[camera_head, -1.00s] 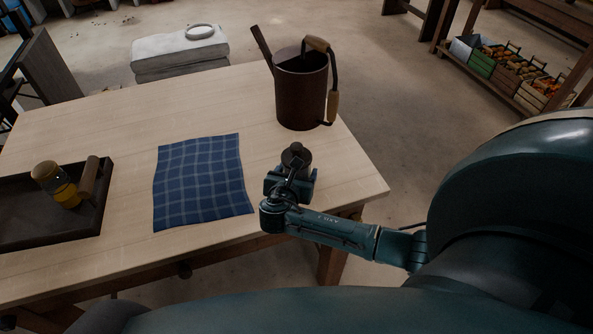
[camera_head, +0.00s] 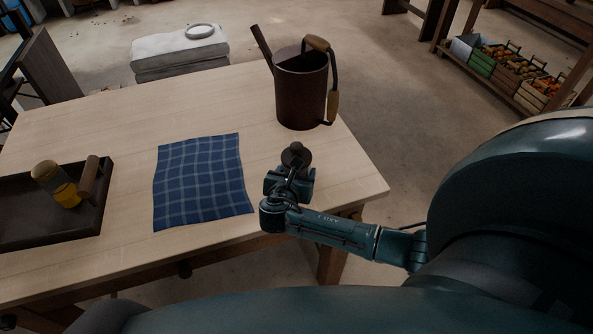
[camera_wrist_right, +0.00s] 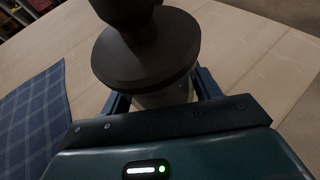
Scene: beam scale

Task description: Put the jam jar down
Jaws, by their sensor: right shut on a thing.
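My right gripper (camera_head: 296,172) is over the right part of the wooden table, near its front edge. It is shut on a jar with a round dark brown lid (camera_head: 296,155), which I take to be the jam jar. In the right wrist view the wide dark lid (camera_wrist_right: 146,50) hides most of the jar, and a pale strip of its body (camera_wrist_right: 163,97) shows between the fingers. The jar looks upright. Its base is hidden, so I cannot tell whether it touches the table. My left gripper is not in view.
A blue checked cloth (camera_head: 200,182) lies left of the gripper. A brown watering can (camera_head: 301,92) stands behind it. A dark tray (camera_head: 40,234) at left holds a glass jar with yellow contents (camera_head: 66,194). The wooden tabletop (camera_head: 120,130) is bare between these things.

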